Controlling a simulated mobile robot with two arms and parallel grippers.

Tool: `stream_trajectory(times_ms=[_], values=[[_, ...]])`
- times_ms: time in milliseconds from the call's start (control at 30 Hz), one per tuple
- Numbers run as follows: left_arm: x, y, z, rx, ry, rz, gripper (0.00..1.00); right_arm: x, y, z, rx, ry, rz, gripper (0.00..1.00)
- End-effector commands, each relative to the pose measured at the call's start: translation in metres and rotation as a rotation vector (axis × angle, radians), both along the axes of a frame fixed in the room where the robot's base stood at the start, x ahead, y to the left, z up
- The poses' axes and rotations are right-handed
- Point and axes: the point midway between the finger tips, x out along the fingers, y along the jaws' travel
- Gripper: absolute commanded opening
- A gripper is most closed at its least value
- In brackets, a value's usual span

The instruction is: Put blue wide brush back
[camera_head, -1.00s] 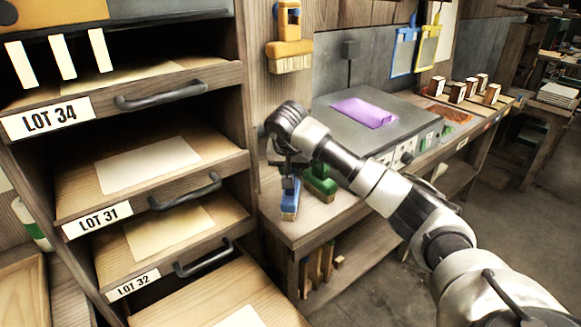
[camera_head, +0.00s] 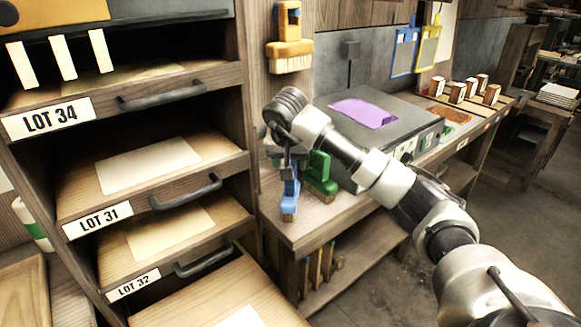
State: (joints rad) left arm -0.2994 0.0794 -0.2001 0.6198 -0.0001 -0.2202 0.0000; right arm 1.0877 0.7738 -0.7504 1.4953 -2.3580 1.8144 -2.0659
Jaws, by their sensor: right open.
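The blue brush (camera_head: 290,194) is upright, bristles down, at the left end of the workbench. Its upper end is partly hidden by my right gripper (camera_head: 288,160). The right gripper points down just above the brush and is open; its fingertips are small and dark, and I cannot tell whether they touch the handle. A green brush (camera_head: 321,178) stands close to the right of the blue one. A yellow-orange brush (camera_head: 289,52) hangs on the wooden post above. My left gripper is not in view.
A drawer cabinet (camera_head: 155,223) with lot labels fills the left. A grey box with a purple sheet (camera_head: 364,113) sits on the bench (camera_head: 335,215) behind my arm. Stamps (camera_head: 458,92) stand farther right. Several tools (camera_head: 318,268) are below the bench top.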

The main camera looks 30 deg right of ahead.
Motion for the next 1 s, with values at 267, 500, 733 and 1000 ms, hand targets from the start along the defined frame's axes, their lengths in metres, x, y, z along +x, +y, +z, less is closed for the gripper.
stream_trajectory(times_ms=[267, 500, 733, 1000], values=[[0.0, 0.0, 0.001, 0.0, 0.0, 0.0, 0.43, -0.017, 0.015, 0.057, -0.001, -0.004, 0.001, 0.53], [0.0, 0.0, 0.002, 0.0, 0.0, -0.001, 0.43, -0.024, 0.021, 0.078, 0.0, -0.001, 0.0, 0.53], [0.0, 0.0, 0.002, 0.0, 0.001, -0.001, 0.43, -0.025, 0.021, 0.08, 0.0, 0.0, 0.0, 0.53], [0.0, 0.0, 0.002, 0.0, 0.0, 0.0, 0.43, -0.025, 0.021, 0.08, 0.0, 0.0, -0.001, 0.53]])
